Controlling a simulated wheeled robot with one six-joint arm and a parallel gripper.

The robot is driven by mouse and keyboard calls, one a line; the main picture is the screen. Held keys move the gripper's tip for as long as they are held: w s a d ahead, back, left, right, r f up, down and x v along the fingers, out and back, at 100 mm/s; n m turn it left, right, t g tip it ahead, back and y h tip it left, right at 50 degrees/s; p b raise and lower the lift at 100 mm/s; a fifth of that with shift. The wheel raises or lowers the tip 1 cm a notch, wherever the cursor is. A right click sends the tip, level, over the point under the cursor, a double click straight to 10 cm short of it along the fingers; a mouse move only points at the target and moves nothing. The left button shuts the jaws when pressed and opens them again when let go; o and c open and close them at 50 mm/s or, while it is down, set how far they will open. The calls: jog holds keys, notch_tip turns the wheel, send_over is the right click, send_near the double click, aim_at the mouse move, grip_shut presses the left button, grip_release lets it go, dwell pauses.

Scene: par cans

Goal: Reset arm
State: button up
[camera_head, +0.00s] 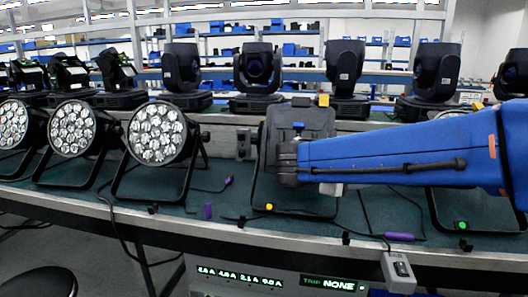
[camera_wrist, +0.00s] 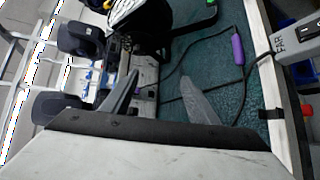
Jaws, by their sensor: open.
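My blue arm (camera_head: 400,155) reaches in from the right of the head view over the bench, and its dark grey end is in front of a par can at the centre. My gripper fingers do not show clearly in the head view. In the wrist view my gripper (camera_wrist: 161,84) is open, its two grey fingers apart with nothing between them. Round par cans with many lenses stand at the left, one of them nearest the arm (camera_head: 157,134). A lit par can (camera_wrist: 128,12) also shows at the top of the wrist view.
The green bench top (camera_head: 230,200) carries cables and purple connectors, one lying front right (camera_head: 398,237). A grey switch box (camera_head: 398,272) hangs at the front edge. Black moving-head lights (camera_head: 257,75) stand on a shelf behind. A dark stool (camera_head: 40,283) is front left.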

jog(key=s+d+f+m+g+y, duration=0.1)
jog(key=s+d+f, duration=0.1)
jog(key=s+f, duration=0.1)
jog(key=s+d+f+m+g+y, duration=0.1)
jog(key=s+d+f+g+y, duration=0.1)
jog(key=s, duration=0.4)
jog(key=s+d+f+m+g+y, duration=0.1)
jog(key=s+d+f+y, duration=0.1)
jog(key=s+d+f, duration=0.2)
jog(key=shift+s+d+f+m, duration=0.15)
jog(key=shift+s+f, duration=0.15)
jog(key=shift+f, duration=0.2)
jog(key=shift+s+a+f+m, duration=0.15)
jog(key=shift+s+f, duration=0.15)
jog(key=shift+f, duration=0.2)
jog(key=s+a+f+m+y, duration=0.5)
jog(key=s+f+y, duration=0.2)
jog(key=s, duration=0.4)
jog(key=shift+s+a+f+t, duration=0.3)
jog(key=shift+f+t, duration=0.1)
jog(key=shift+f, duration=0.2)
